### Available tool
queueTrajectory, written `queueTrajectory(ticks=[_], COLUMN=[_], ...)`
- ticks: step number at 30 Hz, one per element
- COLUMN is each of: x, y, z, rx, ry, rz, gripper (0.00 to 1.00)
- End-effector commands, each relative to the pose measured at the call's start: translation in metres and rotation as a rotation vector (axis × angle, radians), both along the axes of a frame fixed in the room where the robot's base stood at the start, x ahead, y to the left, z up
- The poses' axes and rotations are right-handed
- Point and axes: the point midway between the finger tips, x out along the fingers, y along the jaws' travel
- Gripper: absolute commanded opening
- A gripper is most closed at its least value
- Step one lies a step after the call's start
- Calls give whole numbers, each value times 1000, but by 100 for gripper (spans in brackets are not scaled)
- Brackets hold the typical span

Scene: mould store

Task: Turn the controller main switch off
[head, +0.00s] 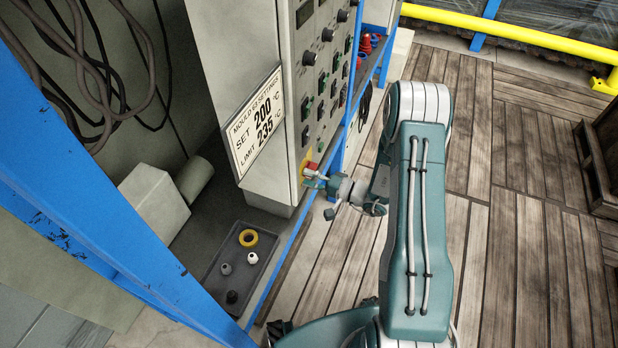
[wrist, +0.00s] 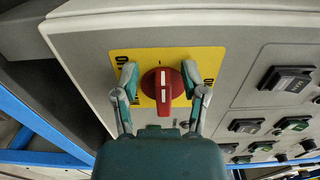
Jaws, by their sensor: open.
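The main switch (wrist: 162,88) is a red rotary knob on a yellow plate (wrist: 119,57), low on the grey controller cabinet (wrist: 90,35). Its handle, marked with a white line, stands upright in the wrist view. Lettering on the plate is partly hidden by my fingers. My gripper (wrist: 160,76) is open, with one finger on each side of the knob; I cannot tell if they touch it. In the head view the red knob (head: 310,167) is small and partly covered by my gripper (head: 318,180).
A settings sign (head: 257,122) is on the cabinet's side. Other black switches (wrist: 287,78) lie right of the knob. A blue rack post (head: 95,190) stands at left. A grey tray (head: 218,272) holds a yellow ring and small parts. Wooden floor (head: 510,200) is open at right.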

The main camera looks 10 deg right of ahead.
Motion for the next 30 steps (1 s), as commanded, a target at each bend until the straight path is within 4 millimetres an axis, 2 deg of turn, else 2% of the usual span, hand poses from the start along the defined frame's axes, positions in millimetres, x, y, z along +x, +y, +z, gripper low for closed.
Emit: queueTrajectory(ticks=[5, 18, 22, 30], x=[-9, -59, -67, -69], y=[-15, -83, -92, -94], z=[0, -1, -1, -1], rx=[0, -2, -2, -1], ry=[0, 1, 1, 2], rz=[-5, -4, -1, 2], gripper=[56, 56, 56, 56])
